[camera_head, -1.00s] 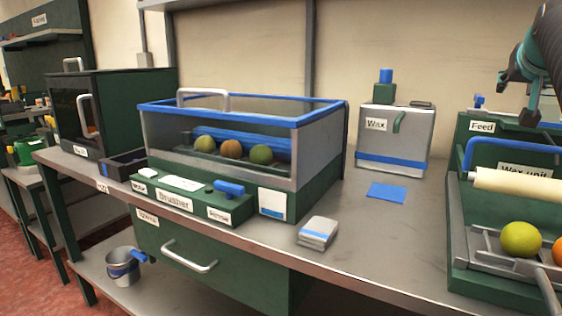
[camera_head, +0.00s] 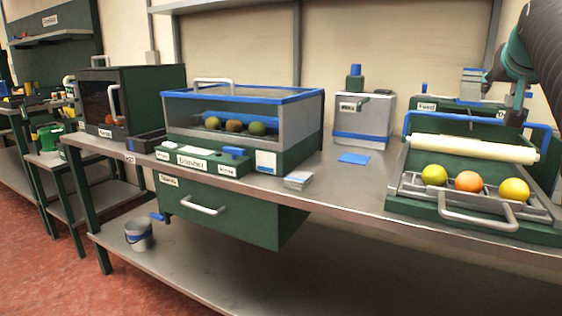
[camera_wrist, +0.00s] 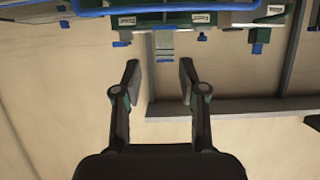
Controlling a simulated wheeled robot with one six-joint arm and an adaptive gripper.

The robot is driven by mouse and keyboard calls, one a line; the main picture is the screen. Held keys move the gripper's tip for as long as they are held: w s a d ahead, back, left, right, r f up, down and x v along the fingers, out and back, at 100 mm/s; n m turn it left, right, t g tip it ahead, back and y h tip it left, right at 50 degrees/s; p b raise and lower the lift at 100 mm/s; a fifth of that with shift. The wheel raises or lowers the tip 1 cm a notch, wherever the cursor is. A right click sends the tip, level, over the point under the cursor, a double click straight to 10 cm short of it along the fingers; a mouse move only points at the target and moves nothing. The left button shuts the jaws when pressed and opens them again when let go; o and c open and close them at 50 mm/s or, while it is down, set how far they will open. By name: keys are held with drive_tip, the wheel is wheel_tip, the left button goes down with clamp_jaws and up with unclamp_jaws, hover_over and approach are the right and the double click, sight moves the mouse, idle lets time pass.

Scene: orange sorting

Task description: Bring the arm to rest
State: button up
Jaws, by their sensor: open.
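My gripper (camera_wrist: 160,82) is open in the wrist view, its two fingers apart with nothing between them. It faces the beige wall (camera_wrist: 60,110). In the head view my arm comes in at the upper right, and part of my gripper (camera_head: 515,110) hangs in front of the wax unit (camera_head: 437,212). The wax unit has a cream roller (camera_head: 470,148) and a tray with a green-yellow fruit (camera_head: 434,175), an orange one (camera_head: 468,181) and a yellow one (camera_head: 514,190). My gripper touches none of them as far as I can see.
The brusher (camera_head: 297,122) holds three fruits behind its clear front. A bucket (camera_head: 138,237) sits on the lower shelf.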

drive_tip(key=s+a+f+n+g+y, duration=0.1)
drive_tip(key=s+a+f+n+y, duration=0.15)
drive_tip(key=a+f, duration=0.75)
drive_tip(key=s+a+f+n+g+y, duration=0.15)
drive_tip(key=s+a+f, duration=0.25)
drive_tip(key=a+f, duration=0.5)
drive_tip(key=s+a+f+n+g+y, duration=0.1)
drive_tip(key=s+a+f, duration=0.4)
drive_tip(key=f, duration=0.5)
drive_tip(key=s+a+f+n+g+y, duration=0.1)
drive_tip(key=s+a+f+g+y, duration=0.1)
drive_tip(key=s+a+f, duration=0.3)
drive_tip(key=s+f, duration=0.4)
drive_tip(key=shift+s+a+f, duration=0.15)
drive_tip(key=shift+a+f, duration=0.25)
